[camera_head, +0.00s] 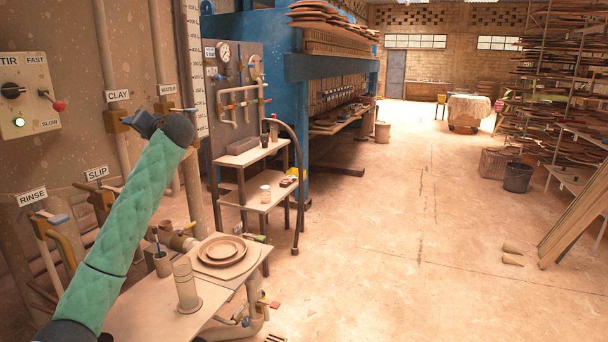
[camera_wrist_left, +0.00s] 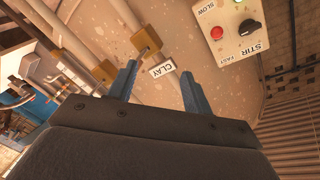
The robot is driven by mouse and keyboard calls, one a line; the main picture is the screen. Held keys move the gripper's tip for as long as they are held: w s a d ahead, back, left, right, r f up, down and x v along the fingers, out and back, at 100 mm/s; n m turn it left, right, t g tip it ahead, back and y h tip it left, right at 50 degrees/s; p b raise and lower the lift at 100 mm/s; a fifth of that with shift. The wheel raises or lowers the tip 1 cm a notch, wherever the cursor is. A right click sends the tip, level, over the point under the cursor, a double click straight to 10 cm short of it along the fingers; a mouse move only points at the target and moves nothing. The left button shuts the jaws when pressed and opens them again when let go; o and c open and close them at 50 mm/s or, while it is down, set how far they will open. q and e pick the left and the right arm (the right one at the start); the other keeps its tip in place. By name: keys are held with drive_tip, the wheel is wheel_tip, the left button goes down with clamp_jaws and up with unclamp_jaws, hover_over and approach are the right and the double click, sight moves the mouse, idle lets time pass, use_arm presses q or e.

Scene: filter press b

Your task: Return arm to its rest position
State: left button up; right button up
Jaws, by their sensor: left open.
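My left arm in its green sleeve (camera_head: 125,222) reaches up from the lower left in the head view. Its gripper (camera_head: 142,123) is raised in front of the pipes, near the CLAY label (camera_head: 118,95). In the left wrist view, the gripper (camera_wrist_left: 157,70) has its two blue-grey fingers spread apart with nothing held between them. The CLAY label (camera_wrist_left: 164,68) shows between the fingers, on the wall side. Whether the fingers touch a valve cannot be told. My right gripper is not in view.
A STIR control box (camera_head: 28,95) with a lit green lamp is at left. Labelled SLIP (camera_head: 97,173) and RINSE (camera_head: 32,196) valves lie left of the arm. A bench (camera_head: 150,310) holds a clear cylinder (camera_head: 186,285) and plates (camera_head: 222,250).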

use_arm(q)
drive_tip(key=s+d+f+m+t+h+p, duration=0.1)
drive_tip(key=s+d+f+m+h, duration=0.1)
drive_tip(key=s+d+f+h, duration=0.4)
drive_tip(key=s+d+f+m+t+h+p, duration=0.1)
drive_tip(key=d+f+t+h, duration=0.1)
drive_tip(key=d+f, duration=0.75)
drive_tip(key=s+d+f+m+g+h+p, duration=0.2)
drive_tip(key=s+d+f+h, duration=0.3)
drive_tip(key=s+d+f, duration=0.8)
drive_tip(key=s+d+f+g+h+p, duration=0.1)
drive_tip(key=s+f+g+p, duration=0.1)
drive_tip(key=s+f, duration=0.6)
drive_tip(key=s+d+f+g+h+p, duration=0.1)
drive_tip(key=s+f, duration=0.8)
drive_tip(key=s, duration=1.1)
drive_tip(key=s+d+f+n+g+h+p, duration=0.1)
drive_tip(key=s+f+g, duration=0.4)
drive_tip(key=s, duration=1)
wheel_tip(320, 180, down, 3)
drive_tip(key=shift+d+f+p, duration=0.2)
drive_tip(key=shift+d+p, duration=0.4)
drive_tip(key=shift+p, duration=0.45)
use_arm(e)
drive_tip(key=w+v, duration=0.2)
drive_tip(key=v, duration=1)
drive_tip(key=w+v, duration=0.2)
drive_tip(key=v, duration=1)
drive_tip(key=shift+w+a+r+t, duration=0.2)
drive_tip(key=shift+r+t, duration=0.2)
